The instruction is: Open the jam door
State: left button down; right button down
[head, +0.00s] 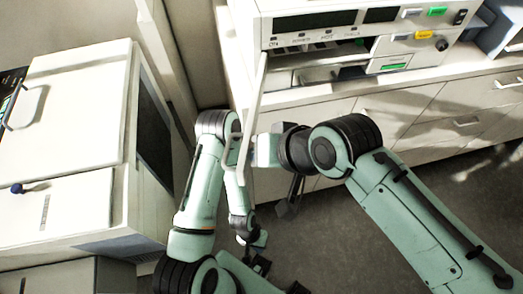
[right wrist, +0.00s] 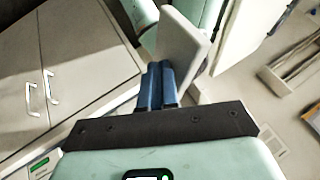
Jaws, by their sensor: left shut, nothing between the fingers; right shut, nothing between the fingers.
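The jam door (head: 250,112) is a thin white panel at the left front of the white machine (head: 300,22). It stands swung out, almost edge-on in the head view, and bares the machine's inside. My right gripper (head: 262,150) is beside the door's lower end. In the right wrist view its blue fingers (right wrist: 160,84) are shut and empty, close to a pale flat piece (right wrist: 184,42); I cannot tell whether they touch it. My left gripper (head: 258,258) is shut and empty, low over the floor.
A white cabinet-like unit (head: 65,130) with a dark side window stands at the left. Cream drawers (head: 400,105) with handles run below the machine. Grey floor (head: 335,240) is open in the lower middle, partly crossed by my arms.

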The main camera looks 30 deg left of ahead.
dwell(0.5)
jog(key=w+v, duration=0.1)
jog(key=v, duration=1.2)
jog(key=shift+s+r+p, duration=0.15)
jog(key=shift+s+p, duration=0.3)
jog(key=shift+d, duration=0.15)
